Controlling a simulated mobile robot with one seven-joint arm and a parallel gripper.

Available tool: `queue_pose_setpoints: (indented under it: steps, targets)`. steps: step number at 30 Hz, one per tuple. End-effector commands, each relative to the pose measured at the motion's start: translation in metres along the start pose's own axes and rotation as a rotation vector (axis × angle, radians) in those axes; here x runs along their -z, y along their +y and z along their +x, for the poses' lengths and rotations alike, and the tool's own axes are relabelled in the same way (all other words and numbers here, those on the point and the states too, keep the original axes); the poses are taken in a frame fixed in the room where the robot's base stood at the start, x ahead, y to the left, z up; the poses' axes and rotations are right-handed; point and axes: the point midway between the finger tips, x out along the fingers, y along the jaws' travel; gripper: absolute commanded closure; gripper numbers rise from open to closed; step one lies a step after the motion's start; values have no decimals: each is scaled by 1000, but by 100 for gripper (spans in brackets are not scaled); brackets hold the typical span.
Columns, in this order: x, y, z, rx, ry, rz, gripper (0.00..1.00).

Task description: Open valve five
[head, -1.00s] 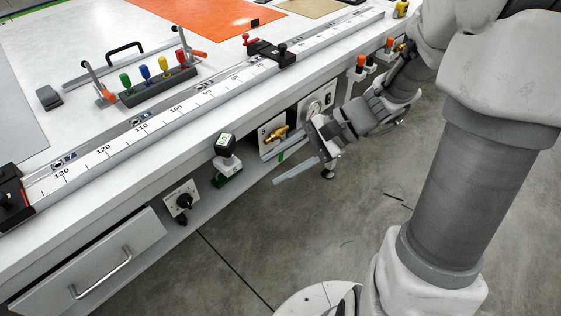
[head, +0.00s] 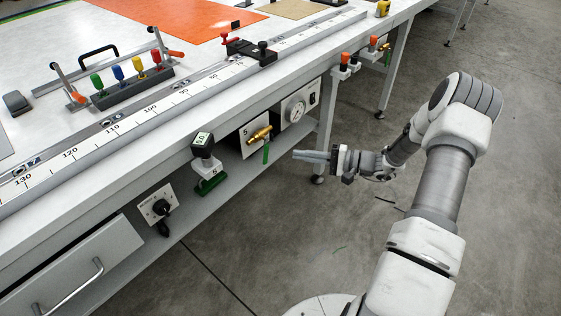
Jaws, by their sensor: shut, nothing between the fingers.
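Valve five is a brass valve (head: 260,134) on a white panel (head: 248,148) marked 5, under the table's front edge. Its green lever (head: 266,154) hangs almost straight down, across the line of the brass body. My gripper (head: 296,155) is to the right of the lever, in front of the table, with its fingers pointing left. The fingers are shut and empty, and a gap shows between their tips and the lever.
A gauge panel (head: 297,111) is right of the valve. A black-topped device with a green base (head: 211,181) and a rotary switch (head: 160,207) are left of it. A table leg (head: 325,140) stands behind my gripper. Open floor lies to the right.

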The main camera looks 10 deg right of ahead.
Motion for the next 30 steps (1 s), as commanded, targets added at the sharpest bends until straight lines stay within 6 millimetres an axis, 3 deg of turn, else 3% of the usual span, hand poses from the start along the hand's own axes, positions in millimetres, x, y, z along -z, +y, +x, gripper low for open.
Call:
queue_pose_setpoints:
  steps: [1, 6, 14, 30]
  targets:
    - [15, 17, -5, 41, 29, -21, 100]
    - [46, 44, -16, 132, 109, -101, 100]
    - [60, 53, -16, 170, 148, -143, 100]
    - [67, 37, 80, 166, 146, -139, 100]
